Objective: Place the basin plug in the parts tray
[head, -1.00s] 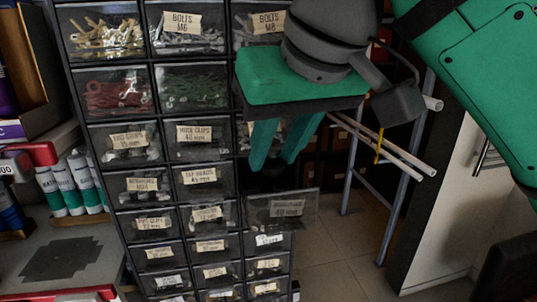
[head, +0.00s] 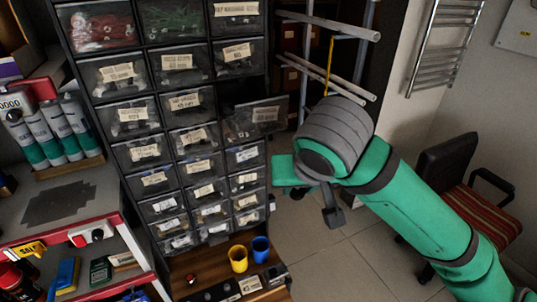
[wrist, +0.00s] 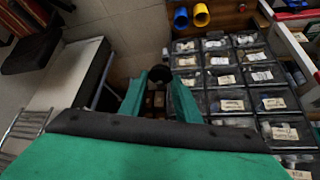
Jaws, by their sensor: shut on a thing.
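My gripper (wrist: 158,80) is shut on a small dark round thing, which looks like the basin plug (wrist: 160,73), between the green fingertips in the wrist view. In the head view my gripper's green body (head: 288,172) is to the right of the drawer cabinet; its fingers and the plug are hidden there. A dark, low tray-like thing with pale labels (head: 250,286) lies on the wooden surface at the bottom of the head view; I cannot tell if it is the parts tray.
The drawer cabinet (head: 190,105) has one drawer (head: 258,118) pulled out near my gripper. A yellow cup (head: 238,258) and a blue cup (head: 260,249) stand on the wooden surface, also holding a small red-topped thing (head: 191,279). Pipes on a rack (head: 325,62) are behind my arm.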

